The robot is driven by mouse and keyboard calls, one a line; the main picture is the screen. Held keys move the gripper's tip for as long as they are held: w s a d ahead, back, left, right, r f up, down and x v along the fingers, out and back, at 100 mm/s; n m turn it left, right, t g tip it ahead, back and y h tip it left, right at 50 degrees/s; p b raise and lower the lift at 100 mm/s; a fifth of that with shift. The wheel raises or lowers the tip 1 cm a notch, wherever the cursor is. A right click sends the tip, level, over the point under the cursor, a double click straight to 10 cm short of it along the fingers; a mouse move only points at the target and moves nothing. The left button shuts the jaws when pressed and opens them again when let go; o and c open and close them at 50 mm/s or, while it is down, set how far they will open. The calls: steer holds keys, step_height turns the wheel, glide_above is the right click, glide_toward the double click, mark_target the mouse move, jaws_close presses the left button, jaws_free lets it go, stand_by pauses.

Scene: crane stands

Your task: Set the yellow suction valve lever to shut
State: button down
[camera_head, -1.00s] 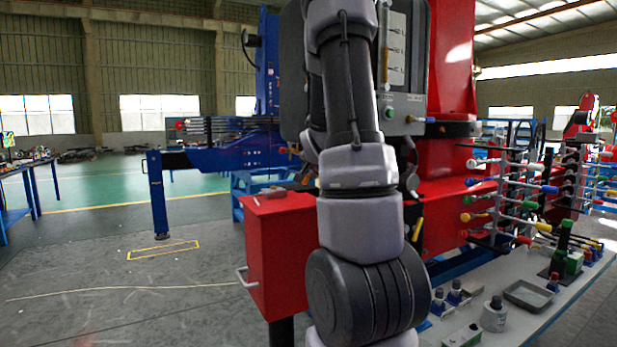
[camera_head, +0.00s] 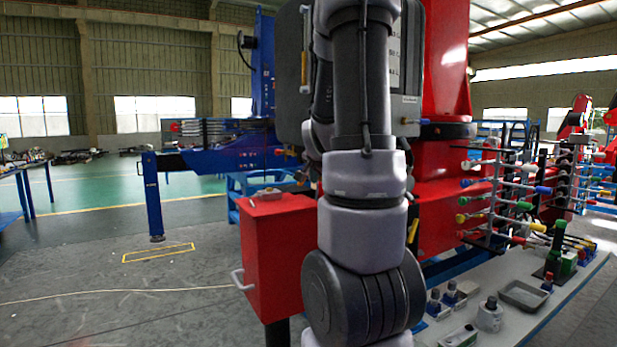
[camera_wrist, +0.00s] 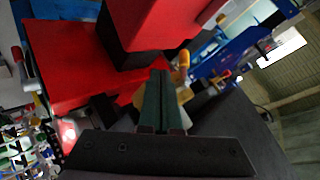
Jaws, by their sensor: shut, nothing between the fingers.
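A small yellow lever-like part (camera_wrist: 183,63) shows in the wrist view, just right of and beyond my fingertips. A paler yellow piece (camera_wrist: 184,94) shows close beside the fingers, partly hidden by them. I cannot tell for sure which is the suction valve lever, or its setting. My gripper (camera_wrist: 157,74) has its two dark green fingers together, with nothing between them. The fingertips look near the yellow parts, but contact cannot be made out. In the head view my arm hides the gripper; a yellow handle (camera_head: 413,231) shows at the arm's right edge.
A red box (camera_head: 278,255) with a side handle stands left of my arm. A dark grey tank (camera_head: 292,80) and red column (camera_head: 447,60) rise behind it. A rack of coloured-tipped levers (camera_head: 495,200) and a bench with bottles (camera_head: 490,316) are at right.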

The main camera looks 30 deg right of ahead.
steer(key=s+f+m+g+y, duration=0.2)
steer(key=s+f+m+g, duration=0.15)
steer(key=s+f, duration=0.5)
steer(key=s+a+f+m+g+y, duration=0.2)
steer(key=s+a+f+m+y, duration=0.15)
steer(key=a+f+y, duration=0.45)
steer(key=w+d+r+m+t+y, duration=0.2)
steer(key=w+d+r+m+t, duration=0.15)
steer(key=w+m+t, duration=0.35)
steer(key=d+r+m+t+h, duration=0.5)
steer(key=d+t, duration=0.2)
steer(key=d, duration=0.2)
steer(key=shift+w+a+r, duration=0.15)
steer(key=shift+w+r, duration=0.3)
steer(key=shift+w, duration=1.7)
steer(key=shift+w+a+r, duration=0.15)
steer(key=shift+w+r, duration=0.25)
steer(key=shift+w, duration=1.7)
steer(key=shift+w+a+r, duration=0.15)
steer(key=shift+w+r, duration=0.3)
steer(key=shift+w, duration=1.7)
